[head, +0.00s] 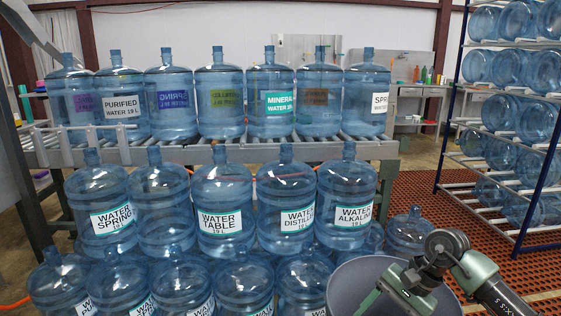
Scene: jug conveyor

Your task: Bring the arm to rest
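My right arm comes in from the lower right corner and bends at a dark joint. Its wrist and gripper (377,299) point down and left at the bottom edge, and the fingertips are not clearly visible. I see no jug held there. My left arm and gripper are not in view. A row of blue water jugs (218,105) stands upright on the roller conveyor (268,151). More labelled jugs (222,200) stand in rows in front of and below it, apart from my gripper as far as I can see.
A blue-framed rack (455,100) at the right holds several jugs lying on their sides. A bench with bottles (424,75) stands at the back wall. Red-brown matting (415,187) covers open floor between the conveyor and the rack. One jug (408,233) stands close beside my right arm.

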